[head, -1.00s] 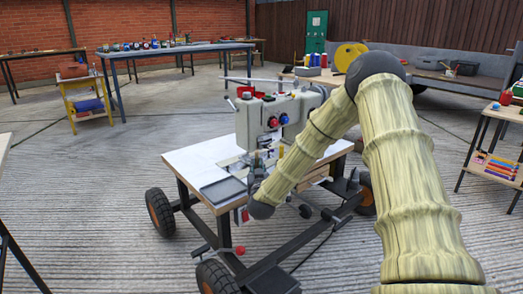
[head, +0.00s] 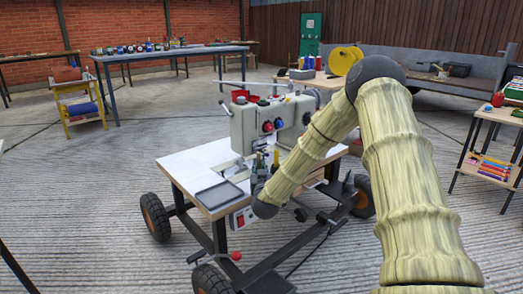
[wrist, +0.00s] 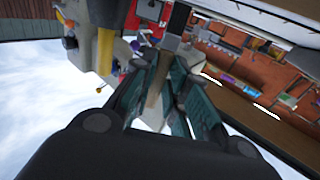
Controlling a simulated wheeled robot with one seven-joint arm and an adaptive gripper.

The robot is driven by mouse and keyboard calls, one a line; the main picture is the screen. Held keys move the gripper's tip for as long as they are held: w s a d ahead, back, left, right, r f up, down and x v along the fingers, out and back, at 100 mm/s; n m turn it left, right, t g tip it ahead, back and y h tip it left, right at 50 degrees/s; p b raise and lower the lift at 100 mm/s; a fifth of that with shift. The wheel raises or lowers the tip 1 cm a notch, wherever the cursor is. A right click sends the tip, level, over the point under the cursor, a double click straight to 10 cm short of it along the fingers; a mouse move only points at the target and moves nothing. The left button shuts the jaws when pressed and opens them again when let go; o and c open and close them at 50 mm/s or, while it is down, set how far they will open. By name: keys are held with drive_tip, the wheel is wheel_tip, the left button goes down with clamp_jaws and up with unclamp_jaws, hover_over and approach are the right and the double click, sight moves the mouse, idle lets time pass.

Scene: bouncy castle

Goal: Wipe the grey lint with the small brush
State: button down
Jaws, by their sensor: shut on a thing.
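My gripper (head: 261,168) is over the worktable (head: 185,157), close to the front of the grey sewing-type machine (head: 268,122). In the wrist view my gripper (wrist: 165,78) has its dark green fingers closed around a narrow tan-brown handle (wrist: 153,100), which looks like the small brush's. The brush's bristle end cannot be made out. I cannot pick out the grey lint in either view; my arm and the machine cover part of the tabletop.
A shallow grey tray (head: 219,194) lies at the table's front left. The table stands on a wheeled frame with a red-knobbed lever (head: 236,256). A blue bench (head: 170,52) with several jars stands behind; a shelf stand (head: 488,150) is at right. Concrete floor is open at left.

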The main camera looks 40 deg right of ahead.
wheel_tip(320, 180, up, 7)
drive_tip(key=p, duration=0.4)
drive_tip(key=shift+r+p, duration=0.15)
drive_tip(key=shift+p, duration=0.2)
drive_tip(key=shift+a, duration=0.1)
